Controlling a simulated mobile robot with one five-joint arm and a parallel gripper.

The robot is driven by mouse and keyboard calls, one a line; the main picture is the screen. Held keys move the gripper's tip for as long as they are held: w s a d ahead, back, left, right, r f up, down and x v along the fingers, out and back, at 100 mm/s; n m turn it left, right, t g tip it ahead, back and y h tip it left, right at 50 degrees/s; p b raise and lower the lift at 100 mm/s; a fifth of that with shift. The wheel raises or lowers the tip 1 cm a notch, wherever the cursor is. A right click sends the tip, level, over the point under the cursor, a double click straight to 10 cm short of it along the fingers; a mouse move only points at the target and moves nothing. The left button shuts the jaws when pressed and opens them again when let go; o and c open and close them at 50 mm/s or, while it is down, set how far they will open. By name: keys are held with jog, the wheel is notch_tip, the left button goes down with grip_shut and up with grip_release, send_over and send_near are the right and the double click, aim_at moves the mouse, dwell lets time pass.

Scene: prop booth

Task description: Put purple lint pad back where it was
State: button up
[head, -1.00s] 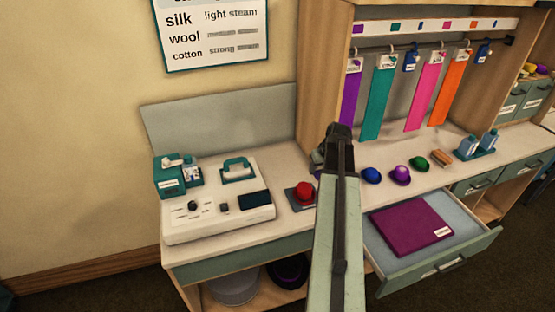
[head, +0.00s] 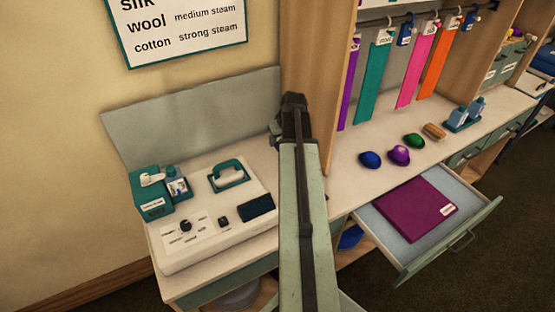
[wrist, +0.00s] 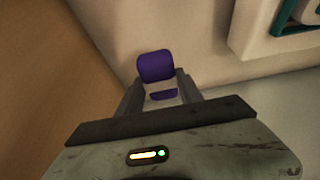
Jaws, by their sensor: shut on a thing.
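The purple lint pad (wrist: 155,67) shows in the wrist view as a rounded purple block between the fingers. My gripper (wrist: 157,90) is shut on it and holds it in front of a pale surface. In the head view my arm's end is near the wooden post left of the hanging strips, and the fingers and pad are mostly hidden behind my own arm. Whether the pad touches the surface below, I cannot tell.
A white steaming station (head: 210,225) stands left. Coloured strips hang from a rail.

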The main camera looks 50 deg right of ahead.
aim_at(277, 159)
notch_tip(277, 159, down, 9)
jog(key=b, duration=0.7)
jog(key=shift+r, duration=0.35)
jog(key=shift+f, duration=0.1)
jog(key=o, duration=0.8)
jog(key=shift+f, duration=0.15)
jog(key=o, duration=0.4)
